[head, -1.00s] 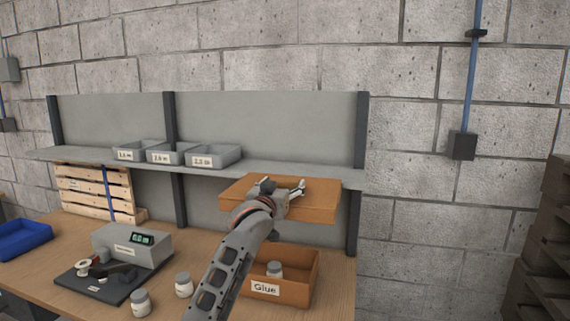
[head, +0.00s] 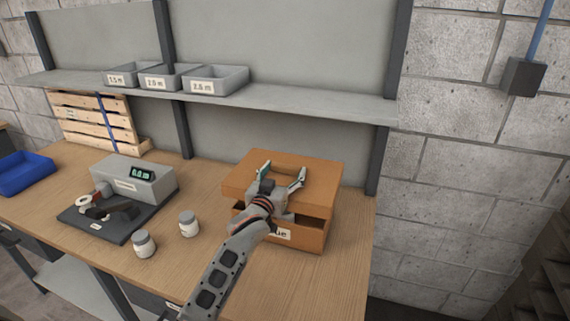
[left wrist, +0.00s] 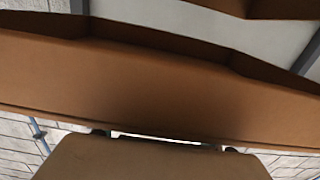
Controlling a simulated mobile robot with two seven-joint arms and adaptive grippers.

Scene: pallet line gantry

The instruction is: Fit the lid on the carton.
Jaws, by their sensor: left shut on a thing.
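The brown cardboard lid (head: 240,178) lies over the brown carton (head: 312,238) on the bench. A dark gap shows between them at the front right, so the lid does not look fully down there. The wrist and fingers cover part of the lid and the carton's label, of which only "ue" shows. The carton's inside is hidden. Brown cardboard fills the left wrist view (left wrist: 150,90), but which part it is I cannot tell. My right gripper is not in view.
Two white jars (head: 189,223) (head: 144,244) stand left of the carton. A shelf (head: 300,110) with grey bins runs behind. Bare bench (head: 310,285) lies in front of the carton.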

